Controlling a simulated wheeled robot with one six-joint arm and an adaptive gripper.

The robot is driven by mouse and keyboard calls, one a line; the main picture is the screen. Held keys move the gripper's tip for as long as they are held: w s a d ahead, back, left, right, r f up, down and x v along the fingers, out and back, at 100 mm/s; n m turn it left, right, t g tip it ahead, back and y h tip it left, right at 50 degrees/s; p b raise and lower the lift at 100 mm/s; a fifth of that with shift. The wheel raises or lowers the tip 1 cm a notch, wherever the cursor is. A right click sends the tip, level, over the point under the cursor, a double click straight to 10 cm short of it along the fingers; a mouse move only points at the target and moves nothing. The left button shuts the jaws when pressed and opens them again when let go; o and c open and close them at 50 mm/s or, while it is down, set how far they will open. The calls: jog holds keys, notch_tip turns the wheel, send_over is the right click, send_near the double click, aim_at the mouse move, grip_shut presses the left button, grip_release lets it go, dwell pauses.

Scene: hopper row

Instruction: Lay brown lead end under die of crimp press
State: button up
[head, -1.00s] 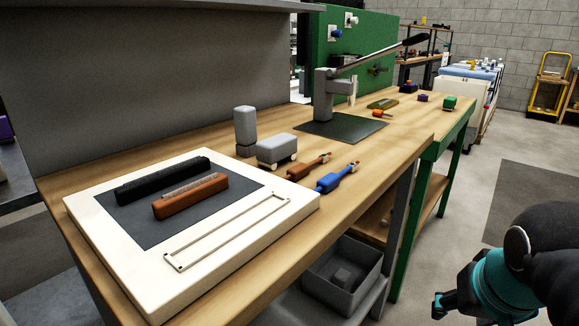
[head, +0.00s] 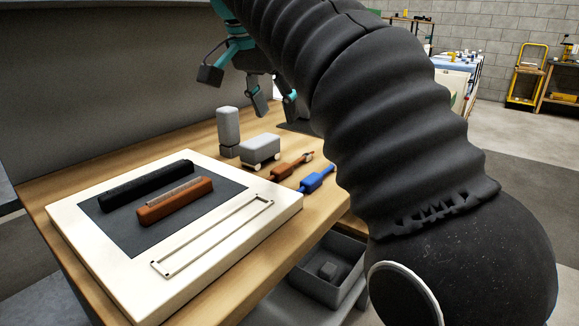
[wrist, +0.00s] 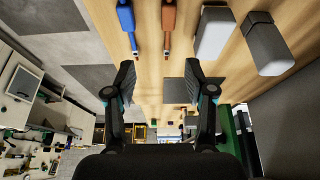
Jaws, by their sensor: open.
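The brown lead (head: 286,168) lies on the wooden bench beside the blue lead (head: 317,180), its thin tip pointing away to the right. In the wrist view the brown lead (wrist: 168,20) and the blue lead (wrist: 125,15) show at the top, beyond the fingertips. My gripper (head: 236,88) is open and empty above the bench, apart from both leads. Its two spread fingers also show in the wrist view (wrist: 162,80). The crimp press is hidden behind my arm in the head view; only part of its dark base plate (head: 298,127) shows. Its die cannot be seen.
A grey upright block (head: 228,128) and a grey low block (head: 260,149) stand left of the leads. A white board (head: 120,275) holds a black bar (head: 145,185) and a brown bar (head: 175,201). A grey bin (head: 325,285) sits below the bench.

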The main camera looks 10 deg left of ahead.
aim_at(284, 165)
jog(key=x, duration=0.4)
jog(key=a+b+x, duration=0.1)
jog(key=x, duration=0.8)
jog(key=shift+a+f+b, duration=0.2)
jog(key=shift+a+b, duration=0.1)
jog(key=shift+s, duration=0.1)
grip_shut()
